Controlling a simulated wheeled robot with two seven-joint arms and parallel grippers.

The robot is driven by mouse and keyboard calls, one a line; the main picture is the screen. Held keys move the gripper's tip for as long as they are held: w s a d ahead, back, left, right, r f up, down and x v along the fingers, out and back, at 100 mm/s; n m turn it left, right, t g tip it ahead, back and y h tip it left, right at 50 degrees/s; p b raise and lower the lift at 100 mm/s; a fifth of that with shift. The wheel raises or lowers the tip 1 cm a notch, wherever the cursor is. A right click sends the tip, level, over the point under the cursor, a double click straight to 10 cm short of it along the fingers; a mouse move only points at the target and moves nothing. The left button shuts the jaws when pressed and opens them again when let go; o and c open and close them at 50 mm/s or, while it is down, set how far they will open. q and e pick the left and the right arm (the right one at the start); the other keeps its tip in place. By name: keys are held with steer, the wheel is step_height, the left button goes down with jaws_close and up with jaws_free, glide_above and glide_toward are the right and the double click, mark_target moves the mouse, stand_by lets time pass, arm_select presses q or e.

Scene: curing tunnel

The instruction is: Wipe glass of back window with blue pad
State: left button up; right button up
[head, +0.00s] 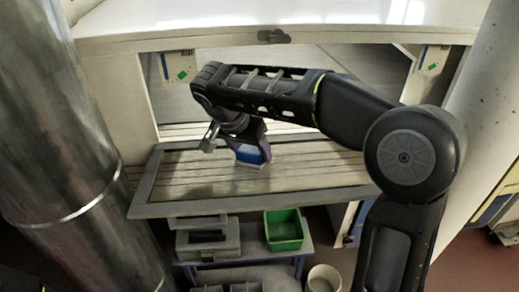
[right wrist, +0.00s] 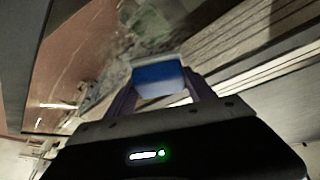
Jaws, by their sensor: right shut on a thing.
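The blue pad (head: 249,154) is a small blue block with a pale edge, and it also shows in the right wrist view (right wrist: 159,78). My right gripper (head: 252,145) is shut on it, with a purple finger on each side in the right wrist view (right wrist: 160,92). In the head view the pad appears over a grey-framed slatted panel (head: 150,196); I cannot tell whether it touches. A large grey pane (head: 345,62) stands behind my right arm, which hides part of it. I cannot tell for sure which surface is the back window's glass. My left gripper is not in view.
A wide metal pipe (head: 75,150) stands at the left. Below the panel are a green bin (head: 284,230), a grey case (head: 207,240) and a white bucket (head: 323,279). A white ledge (head: 200,20) spans the top. Reddish floor (head: 460,262) is open at the lower right.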

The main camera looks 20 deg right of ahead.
mark_target(236, 153)
steer(key=shift+a, duration=0.15)
steer(key=shift+w+a+f, duration=0.1)
steer(key=shift+w+a, duration=0.2)
steer(key=shift+a, duration=0.5)
steer(key=shift+w+a+f, duration=0.1)
steer(key=shift+w+a, duration=0.15)
steer(key=shift+a, duration=0.55)
steer(key=shift+w+a+r+p, duration=0.1)
steer(key=shift+w+a+p, duration=0.15)
steer(key=shift+a, duration=0.6)
steer(key=shift+w+a+p, duration=0.1)
steer(key=shift+w+a, duration=0.25)
steer(key=shift+a, duration=0.45)
steer(key=shift+s, duration=0.15)
